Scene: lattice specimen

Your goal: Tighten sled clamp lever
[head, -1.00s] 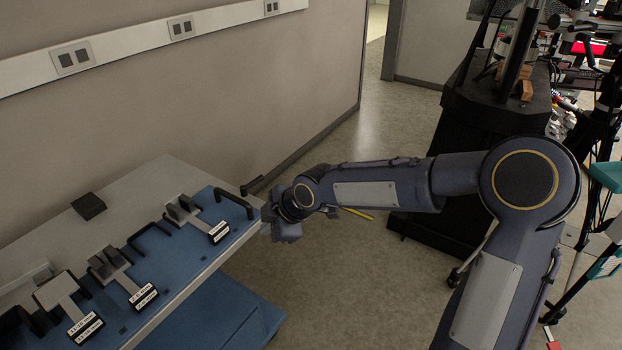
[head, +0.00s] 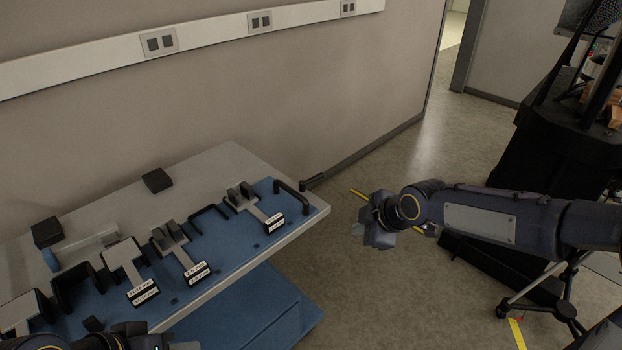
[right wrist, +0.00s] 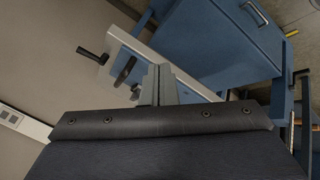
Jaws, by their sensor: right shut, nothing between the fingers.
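A short black lever (head: 314,182) sticks out at the far right end of the bench; it looks like the clamp lever, though no label on it can be read. In the right wrist view a black handle (right wrist: 93,55) juts from the pale bench edge, left of the fingers. My right gripper (head: 366,236) is off the bench's right end, over the floor, apart from the lever. Its fingers (right wrist: 157,85) are shut and empty. A dark part of my left arm shows at the bottom left of the head view; its fingers cannot be made out.
The bench (head: 225,160) has a blue top bearing several labelled metal fixtures (head: 180,245) and black U-shaped handles (head: 291,197). A black block (head: 157,180) lies at the back. A wall stands behind. Open floor (head: 390,300) lies to the right, with a black stand (head: 560,150) beyond.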

